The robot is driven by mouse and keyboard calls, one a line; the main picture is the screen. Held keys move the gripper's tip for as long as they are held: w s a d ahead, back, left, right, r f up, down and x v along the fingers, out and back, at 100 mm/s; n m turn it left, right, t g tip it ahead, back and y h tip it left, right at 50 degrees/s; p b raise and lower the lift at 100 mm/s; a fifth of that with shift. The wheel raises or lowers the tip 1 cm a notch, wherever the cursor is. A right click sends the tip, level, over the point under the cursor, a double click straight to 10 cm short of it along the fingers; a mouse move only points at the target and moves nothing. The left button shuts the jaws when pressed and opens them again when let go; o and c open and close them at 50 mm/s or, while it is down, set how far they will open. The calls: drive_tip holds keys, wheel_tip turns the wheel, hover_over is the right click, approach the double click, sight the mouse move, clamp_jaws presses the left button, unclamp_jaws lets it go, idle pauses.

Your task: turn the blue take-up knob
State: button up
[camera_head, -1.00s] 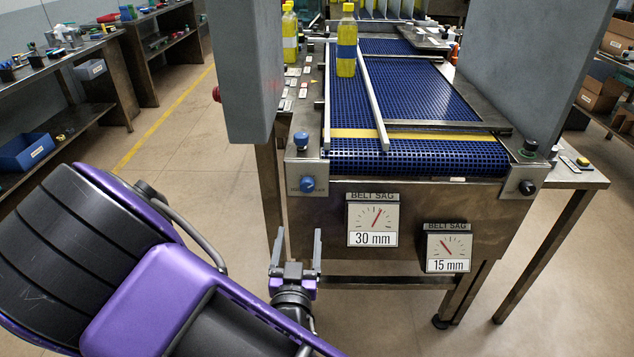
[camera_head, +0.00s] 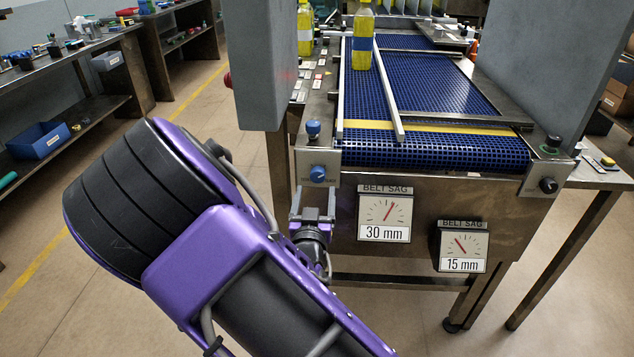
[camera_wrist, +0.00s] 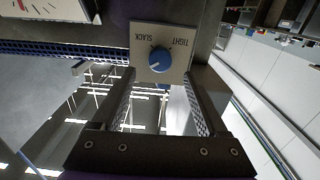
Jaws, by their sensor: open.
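The blue take-up knob (camera_head: 318,173) sits on a plate on the belt machine's front left corner. In the wrist view the knob (camera_wrist: 159,58) has a white mark and its plate (camera_wrist: 143,35) reads SLACK and TIGHT, upside down. My gripper (camera_head: 314,198) is just below the knob in the head view, fingers spread and empty. In the wrist view the knob appears between the fingertips of my gripper (camera_wrist: 160,82); I see no contact. The left belt sag gauge (camera_head: 385,213) shows 30 mm, the right one (camera_head: 462,247) 15 mm.
A second blue knob (camera_head: 313,128) stands on top of the same corner. A black knob (camera_head: 548,185) is on the right corner. The blue belt (camera_head: 430,155) carries a yellow bottle (camera_head: 362,45). A grey upright panel (camera_head: 265,65) stands at the left, above my arm.

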sight(318, 177)
drive_tip(key=shift+w+d, duration=0.1)
drive_tip(key=shift+w, duration=2.7)
clamp_jaws()
